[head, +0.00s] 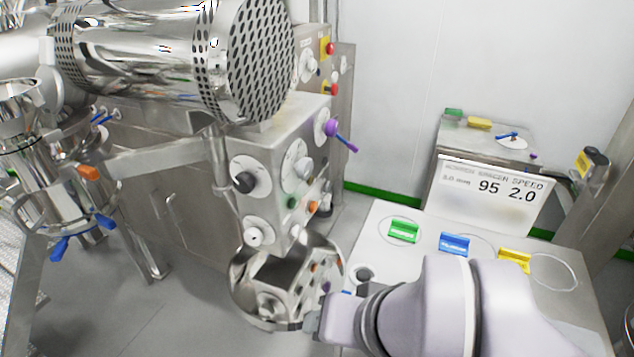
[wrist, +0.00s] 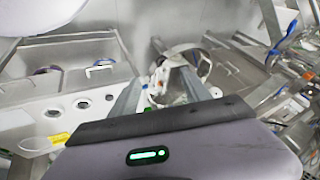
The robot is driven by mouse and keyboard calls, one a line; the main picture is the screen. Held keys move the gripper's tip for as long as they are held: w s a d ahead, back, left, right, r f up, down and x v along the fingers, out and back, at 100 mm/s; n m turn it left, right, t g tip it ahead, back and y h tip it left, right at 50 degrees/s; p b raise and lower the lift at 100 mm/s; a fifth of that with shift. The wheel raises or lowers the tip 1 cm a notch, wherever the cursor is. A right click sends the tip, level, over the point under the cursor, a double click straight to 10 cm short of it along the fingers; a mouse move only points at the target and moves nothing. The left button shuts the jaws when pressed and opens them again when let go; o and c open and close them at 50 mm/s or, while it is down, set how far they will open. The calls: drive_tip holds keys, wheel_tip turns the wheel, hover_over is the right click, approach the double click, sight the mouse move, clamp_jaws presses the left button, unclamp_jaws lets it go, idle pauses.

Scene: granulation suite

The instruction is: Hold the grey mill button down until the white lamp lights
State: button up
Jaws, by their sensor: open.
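The steel machine panel (head: 272,212) stands left of centre in the head view. It carries a black knob (head: 243,182), a grey dial (head: 298,168), a green button (head: 292,202), an orange button (head: 313,206) and a white round fitting (head: 255,236). I cannot tell which fitting is the grey mill button or the white lamp, nor whether any lamp is lit. My gripper (head: 312,322) is low in front of the panel, beside a shiny round steel bowl. In the wrist view my gripper (wrist: 160,82) has its two fingers apart, with nothing clearly held between them.
The steel bowl (head: 240,285) sits below the panel. A pale table (head: 378,222) at right holds green (head: 403,232), blue (head: 454,244) and yellow (head: 514,262) pieces. A perforated drum (head: 245,60) overhangs the panel.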

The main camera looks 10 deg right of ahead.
clamp_jaws()
idle(1.5)
